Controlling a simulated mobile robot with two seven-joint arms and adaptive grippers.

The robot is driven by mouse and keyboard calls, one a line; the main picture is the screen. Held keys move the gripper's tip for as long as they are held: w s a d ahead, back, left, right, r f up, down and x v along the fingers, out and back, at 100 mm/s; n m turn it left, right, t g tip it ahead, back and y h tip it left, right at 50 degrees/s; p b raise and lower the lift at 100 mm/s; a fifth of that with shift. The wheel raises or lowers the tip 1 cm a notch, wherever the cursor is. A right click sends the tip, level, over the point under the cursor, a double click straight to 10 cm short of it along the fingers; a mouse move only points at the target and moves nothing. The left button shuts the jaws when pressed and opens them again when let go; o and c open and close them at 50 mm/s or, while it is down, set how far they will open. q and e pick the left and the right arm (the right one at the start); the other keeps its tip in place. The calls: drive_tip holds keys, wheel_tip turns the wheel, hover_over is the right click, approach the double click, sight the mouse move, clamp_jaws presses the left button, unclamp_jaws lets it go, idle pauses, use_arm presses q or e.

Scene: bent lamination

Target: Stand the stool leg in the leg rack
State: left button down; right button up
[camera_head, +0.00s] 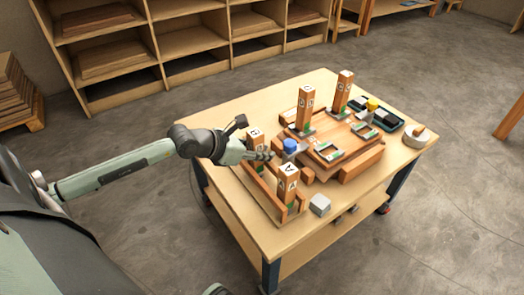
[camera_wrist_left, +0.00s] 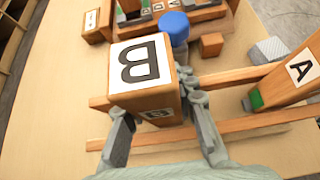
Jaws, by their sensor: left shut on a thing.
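My left gripper (camera_head: 262,155) is shut on a wooden stool leg marked B (camera_head: 256,137). In the left wrist view the leg B (camera_wrist_left: 143,70) stands between the two fingers (camera_wrist_left: 160,115), its lettered top toward the camera. The leg rack (camera_head: 262,198) has long wooden rails, and a rail (camera_wrist_left: 235,127) shows beside the leg in the wrist view. The leg's foot is hidden, so I cannot tell whether it rests in the rack. A second leg, marked A (camera_head: 288,182), stands upright in the near end of the rack. My right gripper is not in view.
Two more upright legs (camera_head: 305,105) (camera_head: 343,90) stand on a wooden fixture (camera_head: 335,150) behind. A blue-capped container (camera_head: 290,146) is close to my gripper. A grey block (camera_head: 320,204), a dark tray (camera_head: 388,120) and a round bowl (camera_head: 417,137) are on the table (camera_head: 232,213).

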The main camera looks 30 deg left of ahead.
use_arm(q)
drive_tip(key=shift+s+f, duration=0.2)
drive_tip(key=shift+f, duration=0.4)
drive_tip(key=c, duration=1.6)
unclamp_jaws()
drive_tip(key=o, duration=0.5)
drive_tip(key=shift+s+f, duration=0.1)
drive_tip(key=shift+f, duration=0.15)
drive_tip(key=shift+c, duration=0.2)
drive_tip(key=shift+s+a+r, duration=0.2)
drive_tip(key=shift+s+r, duration=0.1)
drive_tip(key=shift+s, duration=0.2)
drive_tip(key=w+r+v, duration=0.1)
drive_tip(key=v, duration=1)
